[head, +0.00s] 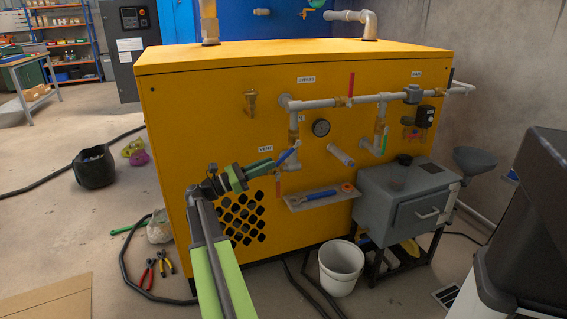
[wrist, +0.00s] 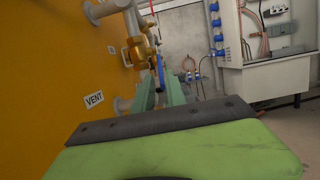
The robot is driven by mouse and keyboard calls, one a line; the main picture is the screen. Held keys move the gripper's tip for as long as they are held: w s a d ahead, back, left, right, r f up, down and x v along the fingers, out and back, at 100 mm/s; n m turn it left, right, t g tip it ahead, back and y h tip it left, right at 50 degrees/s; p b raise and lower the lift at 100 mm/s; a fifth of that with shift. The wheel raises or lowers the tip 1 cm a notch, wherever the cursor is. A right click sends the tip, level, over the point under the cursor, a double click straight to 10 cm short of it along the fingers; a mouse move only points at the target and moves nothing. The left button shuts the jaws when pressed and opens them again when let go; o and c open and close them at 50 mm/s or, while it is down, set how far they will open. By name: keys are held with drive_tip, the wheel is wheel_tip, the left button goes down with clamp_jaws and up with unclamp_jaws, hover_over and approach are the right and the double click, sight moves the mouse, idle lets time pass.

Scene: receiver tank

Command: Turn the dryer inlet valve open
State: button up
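A blue valve handle (head: 287,156) sits on the vertical pipe on the yellow cabinet's front (head: 190,130), right of the VENT label (head: 265,149). It slants down to the left, across the pipe. Its label is unreadable, so I cannot confirm it is the dryer inlet. My gripper (head: 272,163) reaches it from the left, its green fingers at the handle's lower end. In the wrist view, the blue handle (wrist: 160,72) shows between the fingertips (wrist: 162,80), with a gap beside it. The brass valve body (wrist: 138,52) is just beyond on the left.
A red handle (head: 351,84) is on the upper pipe, a green handle (head: 385,139) on the right branch. Below are a small shelf (head: 318,199) with tools, a grey box (head: 408,205) and a white bucket (head: 341,267).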

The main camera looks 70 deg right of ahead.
drive_tip(key=b+v, duration=0.1)
drive_tip(key=v, duration=0.7)
drive_tip(key=shift+b, duration=0.3)
